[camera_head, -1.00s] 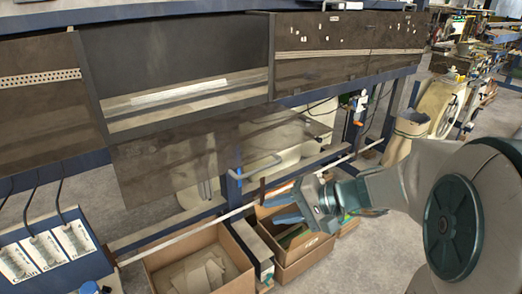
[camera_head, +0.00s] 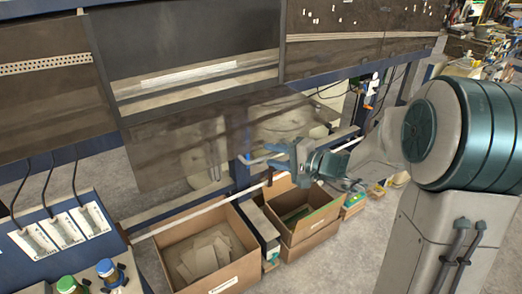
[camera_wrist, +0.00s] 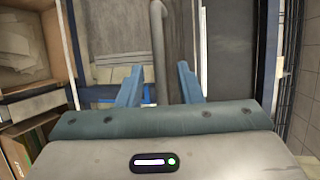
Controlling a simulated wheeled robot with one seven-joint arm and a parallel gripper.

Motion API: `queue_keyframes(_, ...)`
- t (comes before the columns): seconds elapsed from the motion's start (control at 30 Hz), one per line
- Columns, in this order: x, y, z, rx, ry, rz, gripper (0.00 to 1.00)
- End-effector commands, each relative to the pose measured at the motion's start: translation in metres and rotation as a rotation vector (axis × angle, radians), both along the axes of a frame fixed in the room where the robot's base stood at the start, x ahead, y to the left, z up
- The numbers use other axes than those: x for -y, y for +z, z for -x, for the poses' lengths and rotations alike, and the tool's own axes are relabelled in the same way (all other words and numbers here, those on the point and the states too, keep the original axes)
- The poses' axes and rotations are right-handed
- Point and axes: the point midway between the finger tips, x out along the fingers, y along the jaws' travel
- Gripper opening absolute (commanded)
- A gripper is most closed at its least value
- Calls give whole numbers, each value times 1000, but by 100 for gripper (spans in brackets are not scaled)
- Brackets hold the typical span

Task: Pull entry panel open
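The entry panel (camera_head: 165,155) is a smoky, see-through sheet below the dark bench panels. It stands out at a slant in the head view. A gap shows on both sides of the bar. The bar's lower end is hidden behind the gripper body.
Below the panel are an open cardboard box (camera_head: 237,270) with brown pieces and another box (camera_head: 315,225). A blue post (camera_head: 241,172) stands close behind the handle. Power sockets (camera_head: 62,232) and bottles (camera_head: 107,268) are at lower left.

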Motion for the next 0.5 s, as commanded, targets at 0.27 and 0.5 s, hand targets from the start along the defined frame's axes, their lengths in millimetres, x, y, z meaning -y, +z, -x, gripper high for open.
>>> queue_keyframes(0.27, -25, -6, -16, -1, 2, -1, 33)
queue_keyframes(0.5, -28, -8, -18, -1, 0, 1, 33)
